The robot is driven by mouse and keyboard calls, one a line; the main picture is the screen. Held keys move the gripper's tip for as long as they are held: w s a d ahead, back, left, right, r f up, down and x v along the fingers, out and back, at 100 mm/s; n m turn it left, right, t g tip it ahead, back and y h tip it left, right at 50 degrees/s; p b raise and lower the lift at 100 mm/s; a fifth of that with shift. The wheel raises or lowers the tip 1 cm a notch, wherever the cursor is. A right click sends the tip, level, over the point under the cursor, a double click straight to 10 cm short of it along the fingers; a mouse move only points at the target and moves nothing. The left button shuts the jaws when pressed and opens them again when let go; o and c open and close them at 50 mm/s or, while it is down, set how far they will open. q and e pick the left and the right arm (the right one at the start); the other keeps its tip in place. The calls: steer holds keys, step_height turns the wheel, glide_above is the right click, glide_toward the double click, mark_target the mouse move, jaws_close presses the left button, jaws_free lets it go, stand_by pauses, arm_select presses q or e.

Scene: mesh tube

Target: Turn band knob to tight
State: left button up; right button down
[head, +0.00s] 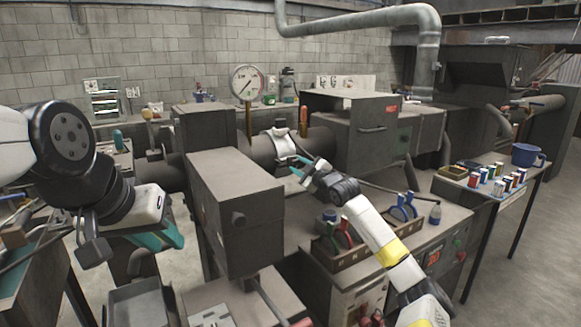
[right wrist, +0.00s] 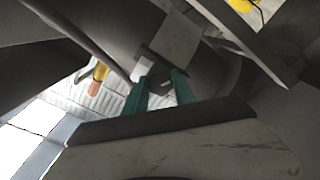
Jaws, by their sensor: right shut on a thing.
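A pale metal band (head: 283,146) wraps around a dark horizontal tube (head: 257,150) in the middle of the head view. In the right wrist view the band (right wrist: 177,42) crosses the tube just beyond the fingertips. My right gripper (head: 297,168) is at the band's lower front side. Its teal fingers (right wrist: 160,92) are shut on a small part there, which I take for the band knob; the fingers mostly hide it. Any tight mark is too small to read. My left gripper (head: 165,238) is at the left, well away from the band, its jaw opening not clear.
A round gauge (head: 247,84) stands behind the tube, near an orange-handled part (head: 303,120). A dark box (head: 237,205) stands close in front of the tube. A tool rack (head: 338,245) with red and blue handles is under my right forearm.

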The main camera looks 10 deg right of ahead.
steer(key=m, duration=0.5)
steer(key=shift+f+m, duration=0.15)
steer(key=shift+m, duration=0.25)
stand_by(0.4)
steer(key=c, duration=1)
jaws_free()
steer(key=shift+c, duration=0.2)
